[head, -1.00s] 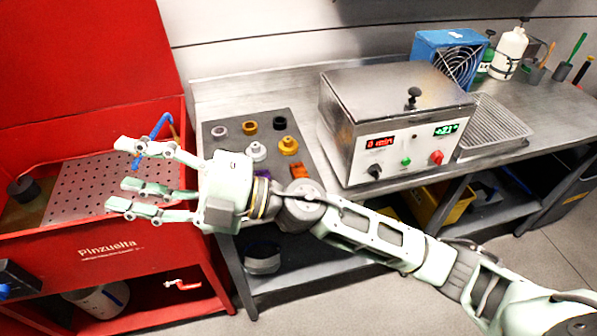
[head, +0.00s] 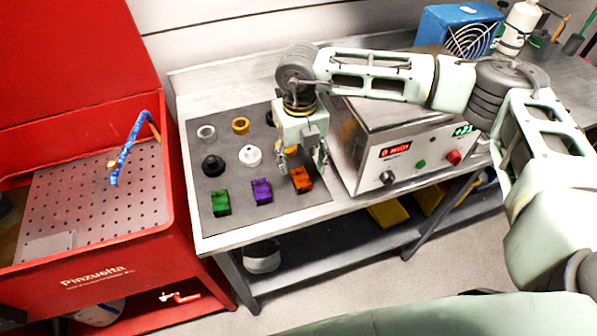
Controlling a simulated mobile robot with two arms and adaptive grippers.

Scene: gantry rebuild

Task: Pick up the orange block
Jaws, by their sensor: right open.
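The orange block (head: 301,181) lies on the dark mat (head: 235,222) near its front right corner. My right gripper (head: 304,168) points down just above and behind the block, with its fingers spread. One finger reaches down near the block's left back side, the other to its right. I cannot tell whether a fingertip touches the block. The gripper hides the part of the mat behind the block. My left gripper is not in view.
A purple block (head: 261,192) and a green block (head: 221,203) lie left of the orange one. Black (head: 213,165) and white (head: 250,155) round parts stand behind them. A steel box with a control panel (head: 410,160) stands close on the right. A red wash station (head: 100,250) is on the left.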

